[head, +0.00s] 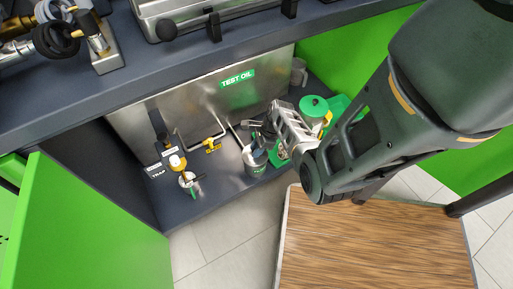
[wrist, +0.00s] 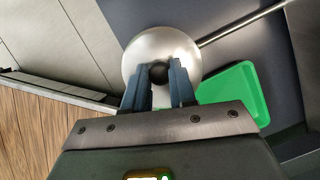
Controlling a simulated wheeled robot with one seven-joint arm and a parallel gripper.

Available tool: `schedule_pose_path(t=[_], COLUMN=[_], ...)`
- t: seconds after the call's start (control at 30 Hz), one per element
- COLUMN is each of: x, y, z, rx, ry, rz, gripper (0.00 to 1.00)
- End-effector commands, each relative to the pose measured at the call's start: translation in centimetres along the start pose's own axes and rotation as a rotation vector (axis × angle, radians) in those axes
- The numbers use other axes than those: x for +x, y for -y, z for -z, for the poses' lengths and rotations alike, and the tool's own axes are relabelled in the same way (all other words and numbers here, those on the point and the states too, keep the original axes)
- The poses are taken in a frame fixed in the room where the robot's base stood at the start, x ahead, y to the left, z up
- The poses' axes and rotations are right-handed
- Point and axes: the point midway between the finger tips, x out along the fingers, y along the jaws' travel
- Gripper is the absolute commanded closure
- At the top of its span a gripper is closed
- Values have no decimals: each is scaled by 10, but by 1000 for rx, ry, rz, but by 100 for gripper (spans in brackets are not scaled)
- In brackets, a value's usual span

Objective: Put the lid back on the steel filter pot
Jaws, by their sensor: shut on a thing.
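A round steel lid (wrist: 185,43) with a dark knob (wrist: 158,73) fills the upper middle of the wrist view. My gripper (wrist: 159,78) is shut on the knob, one finger on each side. The lid hides what lies beneath it in that view. In the head view, a small steel pot (head: 255,167) with a green label stands on the cabinet floor. My gripper (head: 262,128) is just above and beside it, and its fingertips are too small to make out. I cannot tell whether the lid touches the pot.
A green tray (wrist: 232,92) lies close to the lid. A green-topped can (head: 314,106) stands right of my gripper. The steel TEST OIL tank (head: 215,100) is behind, with a yellow-handled valve (head: 212,145). A trap assembly (head: 178,163) is at left. A wooden tabletop (head: 370,240) is in front.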

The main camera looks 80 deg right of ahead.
Motion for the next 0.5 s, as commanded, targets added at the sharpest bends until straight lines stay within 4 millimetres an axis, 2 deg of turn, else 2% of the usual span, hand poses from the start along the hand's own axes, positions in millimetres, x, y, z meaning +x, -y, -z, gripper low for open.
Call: schedule_pose_path(t=[0.23,0.27,0.5], x=[0,0,0], y=[0,0,0], z=[0,0,0], rx=[0,0,0], ry=[0,0,0], rz=[1,1,1], gripper=[100,74,51])
